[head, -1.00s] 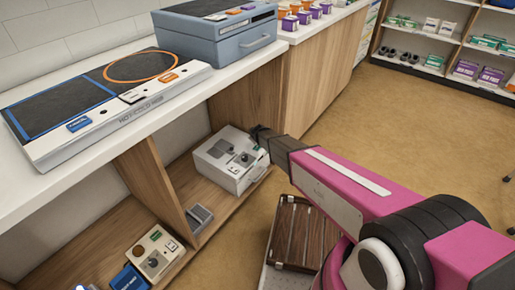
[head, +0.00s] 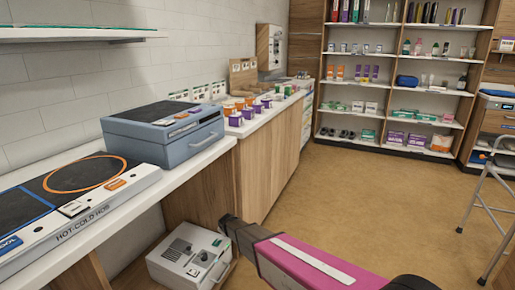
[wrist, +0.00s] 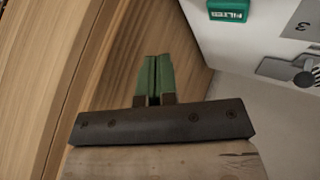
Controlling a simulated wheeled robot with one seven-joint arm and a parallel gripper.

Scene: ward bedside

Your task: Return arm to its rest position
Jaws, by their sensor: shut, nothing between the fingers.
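My arm reaches from the lower right in the head view, with its magenta link over the floor. My gripper (head: 229,222) is at its far end, beside the light grey box (head: 190,262) in the lower cubby. In the wrist view my gripper (wrist: 153,80) shows its two green-padded fingers together, with nothing between them. The grey box also shows at the upper right of the wrist view (wrist: 265,50), with a green label reading FILTER. The fingertips point toward a wooden panel (wrist: 90,60) and appear apart from the box.
The counter holds the hot-cold hob (head: 75,200) and a blue-grey case (head: 165,137). Stocked shelves (head: 395,90) stand at the back. A metal walking frame (head: 487,190) is at the right. The tan floor (head: 345,200) between is open.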

